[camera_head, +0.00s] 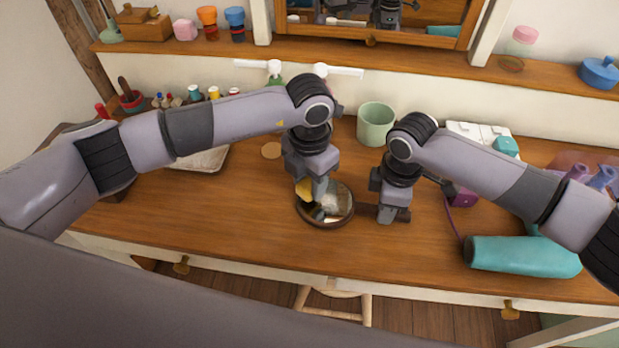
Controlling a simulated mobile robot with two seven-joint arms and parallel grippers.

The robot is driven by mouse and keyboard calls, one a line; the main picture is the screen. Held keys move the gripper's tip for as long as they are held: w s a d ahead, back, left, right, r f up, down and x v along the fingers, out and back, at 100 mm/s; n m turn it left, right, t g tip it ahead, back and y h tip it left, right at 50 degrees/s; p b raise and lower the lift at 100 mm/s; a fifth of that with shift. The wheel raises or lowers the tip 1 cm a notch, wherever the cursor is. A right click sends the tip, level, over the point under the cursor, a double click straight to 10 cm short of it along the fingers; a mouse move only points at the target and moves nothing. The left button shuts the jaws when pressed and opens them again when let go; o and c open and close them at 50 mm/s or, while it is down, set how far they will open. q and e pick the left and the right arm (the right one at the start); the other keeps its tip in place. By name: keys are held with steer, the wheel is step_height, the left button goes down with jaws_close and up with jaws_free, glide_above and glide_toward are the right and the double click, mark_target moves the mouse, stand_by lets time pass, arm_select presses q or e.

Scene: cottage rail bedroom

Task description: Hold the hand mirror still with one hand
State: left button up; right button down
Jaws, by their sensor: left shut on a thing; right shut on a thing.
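The hand mirror (347,206) lies face up on the wooden dressing table, with a round dark rim and a dark handle (366,211) pointing right. My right gripper (392,217) is low at the handle's right end and shut on it; its fingers hide that end. My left gripper (320,196) is over the mirror's glass, shut on a small yellow thing (304,190) that is mostly hidden by the fingers. I cannot tell whether the yellow thing touches the glass. The glass shows reflections of the gripper.
A pale green cup (376,124) stands behind the grippers. A teal hair dryer (520,255) lies at the right front, with a purple item (464,196) near my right arm. A tray (205,158) and several small bottles are at the left. The table's front middle is clear.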

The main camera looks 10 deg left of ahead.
arm_select(q)
steer(key=shift+f, duration=1)
steer(key=shift+d, duration=0.1)
